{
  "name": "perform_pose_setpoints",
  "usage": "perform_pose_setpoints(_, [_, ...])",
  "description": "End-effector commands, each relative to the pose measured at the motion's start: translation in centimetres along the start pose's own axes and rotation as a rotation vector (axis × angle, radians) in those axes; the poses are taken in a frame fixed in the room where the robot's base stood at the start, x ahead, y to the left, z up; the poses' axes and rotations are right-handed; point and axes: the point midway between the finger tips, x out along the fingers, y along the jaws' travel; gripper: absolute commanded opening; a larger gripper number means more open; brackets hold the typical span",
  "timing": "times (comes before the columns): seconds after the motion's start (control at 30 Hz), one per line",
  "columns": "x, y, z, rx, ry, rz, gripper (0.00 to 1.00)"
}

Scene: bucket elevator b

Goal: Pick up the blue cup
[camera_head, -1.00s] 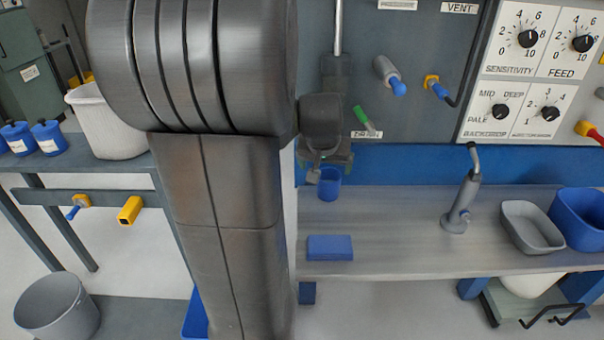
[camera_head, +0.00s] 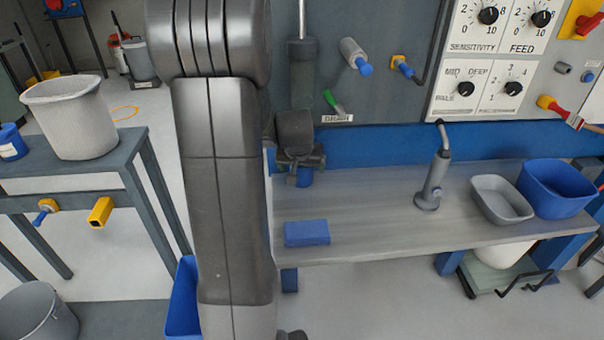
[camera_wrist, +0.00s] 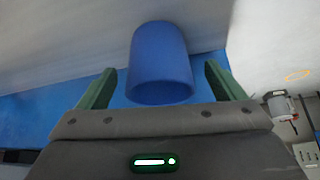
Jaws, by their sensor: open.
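The blue cup (camera_head: 301,178) stands on the grey bench at its left end, mostly hidden behind my gripper (camera_head: 301,163) in the head view. In the wrist view the blue cup (camera_wrist: 160,65) is large and lies between the two green fingers of my gripper (camera_wrist: 160,85). The fingers are spread, with a gap visible on each side of the cup. My gripper is open and holds nothing.
The grey bench (camera_head: 370,210) carries a flat blue block (camera_head: 307,233) in front of the cup, a tap-like fitting (camera_head: 432,180), a grey tub (camera_head: 500,200) and a blue bin (camera_head: 557,188). A control panel (camera_head: 500,60) stands behind. The bench's middle is clear.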

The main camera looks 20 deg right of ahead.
Motion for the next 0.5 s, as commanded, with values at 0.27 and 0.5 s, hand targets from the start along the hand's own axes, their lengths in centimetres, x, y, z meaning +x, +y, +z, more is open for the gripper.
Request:
perform_pose_setpoints(0.27, [2.7,0.1,0.0,0.0,0.0,-0.001,0.89])
perform_pose_setpoints(0.5, [2.8,0.1,-0.1,0.0,0.001,-0.001,0.89])
